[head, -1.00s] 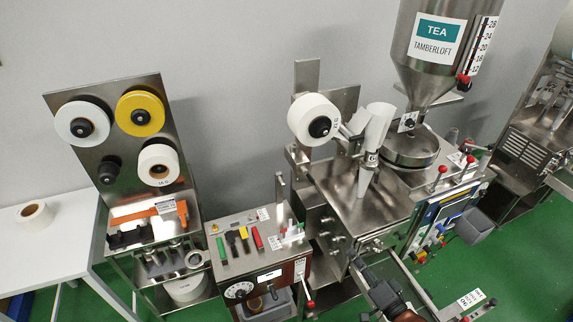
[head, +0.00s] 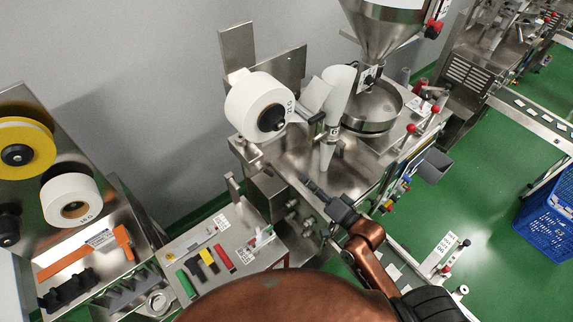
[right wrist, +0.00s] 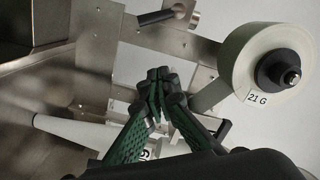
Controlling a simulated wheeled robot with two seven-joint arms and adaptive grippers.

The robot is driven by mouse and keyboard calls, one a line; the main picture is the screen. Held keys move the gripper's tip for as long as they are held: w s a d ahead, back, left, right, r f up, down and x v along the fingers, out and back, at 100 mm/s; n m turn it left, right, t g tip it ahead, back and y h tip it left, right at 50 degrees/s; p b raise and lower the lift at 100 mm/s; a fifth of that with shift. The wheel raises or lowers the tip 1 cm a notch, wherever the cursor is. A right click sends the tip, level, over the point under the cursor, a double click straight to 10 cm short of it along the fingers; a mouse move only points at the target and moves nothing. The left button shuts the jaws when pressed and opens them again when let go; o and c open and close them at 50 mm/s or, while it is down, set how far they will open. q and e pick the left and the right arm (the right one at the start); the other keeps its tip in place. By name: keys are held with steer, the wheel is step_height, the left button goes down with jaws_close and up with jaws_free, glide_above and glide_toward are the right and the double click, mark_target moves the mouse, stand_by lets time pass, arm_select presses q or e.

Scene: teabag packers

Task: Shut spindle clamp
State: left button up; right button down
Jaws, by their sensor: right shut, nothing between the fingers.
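The white film roll marked 21 G (head: 250,108) sits on a spindle with a black hub (head: 271,119). The roll (right wrist: 244,58) and its dark hub (right wrist: 286,72) also show at the right of the right wrist view. A black handle (right wrist: 155,17) on a steel fitting is at the top there; I cannot tell which part is the spindle clamp. My right gripper (head: 309,185) is shut and empty, below and right of the roll, apart from it. Its fingertips (right wrist: 160,80) meet in the wrist view, left of the roll. My left gripper is out of view.
The white forming tube (head: 335,95) and steel bowl (head: 370,108) stand right of the roll. Red-knobbed levers (head: 411,129) are beyond. My arm covers the bottom middle.

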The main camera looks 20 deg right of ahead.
mark_target(265, 170)
arm_select(q)
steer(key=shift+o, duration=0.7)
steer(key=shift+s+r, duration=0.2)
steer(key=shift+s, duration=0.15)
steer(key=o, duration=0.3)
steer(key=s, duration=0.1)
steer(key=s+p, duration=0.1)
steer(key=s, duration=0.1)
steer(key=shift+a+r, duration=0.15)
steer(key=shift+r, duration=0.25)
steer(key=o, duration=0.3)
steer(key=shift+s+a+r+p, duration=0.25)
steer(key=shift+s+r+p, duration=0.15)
steer(key=shift+p, duration=0.15)
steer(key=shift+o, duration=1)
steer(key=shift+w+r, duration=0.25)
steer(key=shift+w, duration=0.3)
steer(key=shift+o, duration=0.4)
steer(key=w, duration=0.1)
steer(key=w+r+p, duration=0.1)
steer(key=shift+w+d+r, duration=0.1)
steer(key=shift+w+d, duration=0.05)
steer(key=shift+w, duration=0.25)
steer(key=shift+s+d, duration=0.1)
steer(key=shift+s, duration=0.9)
arm_select(e)
steer(key=w+a+f, duration=0.2)
steer(key=w+a, duration=0.5)
steer(key=w, duration=0.1)
steer(key=shift+a, duration=0.15)
